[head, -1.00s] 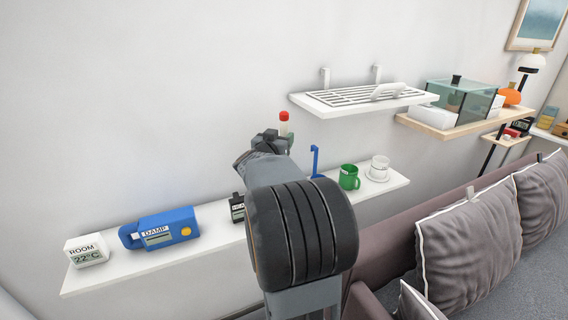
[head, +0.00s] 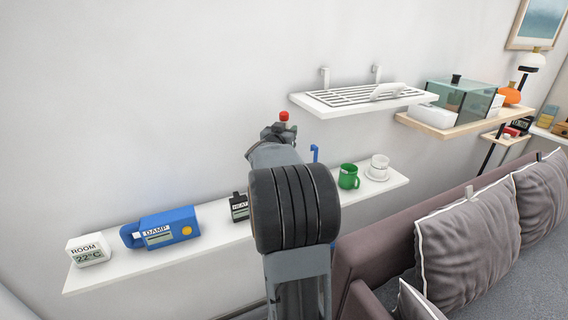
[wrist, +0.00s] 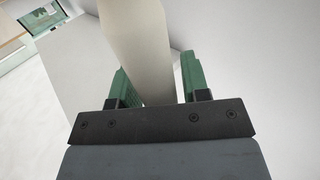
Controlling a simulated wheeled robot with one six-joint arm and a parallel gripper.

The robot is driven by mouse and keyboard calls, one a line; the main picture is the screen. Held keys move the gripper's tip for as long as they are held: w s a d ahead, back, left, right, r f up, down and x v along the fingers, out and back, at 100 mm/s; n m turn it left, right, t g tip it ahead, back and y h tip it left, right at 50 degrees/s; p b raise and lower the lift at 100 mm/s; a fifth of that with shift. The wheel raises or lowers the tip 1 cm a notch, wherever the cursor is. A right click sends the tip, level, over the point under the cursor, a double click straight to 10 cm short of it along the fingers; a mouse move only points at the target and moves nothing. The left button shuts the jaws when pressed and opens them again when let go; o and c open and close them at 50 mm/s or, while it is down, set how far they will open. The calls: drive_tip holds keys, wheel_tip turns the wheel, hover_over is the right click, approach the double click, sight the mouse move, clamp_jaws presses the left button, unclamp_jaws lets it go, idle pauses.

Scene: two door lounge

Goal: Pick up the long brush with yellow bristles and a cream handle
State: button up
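The brush's cream handle (wrist: 137,40) fills the middle of the wrist view, running up between the two green fingers of my gripper (wrist: 163,88). The fingers lie close along both sides of the handle. Whether both press on it is not clear. In the head view a small red tip (head: 284,116) shows just above my gripper (head: 280,132), in line with the handle. The yellow bristles are not visible, and my arm covers the area below.
A white wall shelf (head: 110,273) holds a blue DAMP device (head: 168,228), a ROOM thermometer (head: 88,250), a black HEAT box (head: 238,207), a green mug (head: 349,177) and a white cup (head: 379,165). A slatted rack (head: 345,104) is above right. A sofa (head: 400,240) stands at the right.

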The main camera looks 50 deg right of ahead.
drive_tip(key=c, duration=0.7)
drive_tip(key=shift+r, duration=0.1)
